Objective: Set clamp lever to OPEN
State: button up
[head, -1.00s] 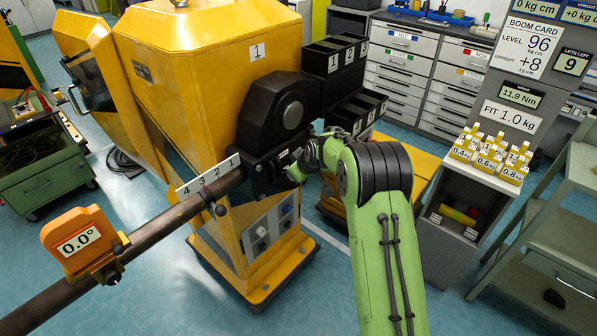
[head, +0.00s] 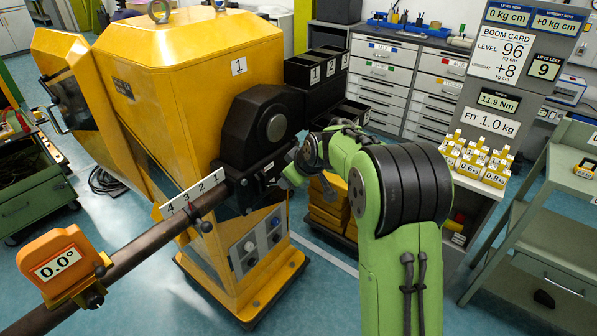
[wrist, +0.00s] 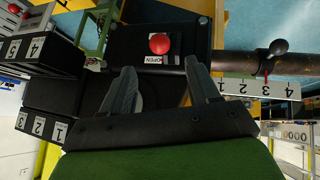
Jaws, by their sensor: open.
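In the wrist view, a red ball knob (wrist: 159,43) stands on a dark block next to a small OPEN label (wrist: 160,60); I take it as the clamp lever's knob.
A black ball-ended lever (wrist: 278,47) stands by the boom. Black numbered bins (head: 315,72) stand beside the housing. Labelled yellow weights (head: 470,160) are at the right.

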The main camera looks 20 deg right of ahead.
jog(key=v, duration=0.5)
jog(key=shift+s+d+r, duration=0.1)
jog(key=shift+s+r, duration=0.05)
jog(key=shift+r, duration=0.05)
jog(key=s+a+r+m+g+h, duration=0.1)
jog(key=s+a+r+m, duration=0.15)
jog(key=s, duration=0.75)
jog(key=s+a+r+m, duration=0.1)
jog(key=s+r, duration=0.2)
jog(key=s, duration=0.8)
jog(key=s+f+m+g, duration=0.1)
jog(key=s+f+m, duration=0.2)
jog(key=s, duration=1)
jog(key=shift+d+f+h, duration=0.3)
jog(key=shift+d+f, duration=0.1)
jog(key=shift+d, duration=0.1)
jog(key=shift+s+m, duration=0.15)
jog(key=shift+m, duration=0.1)
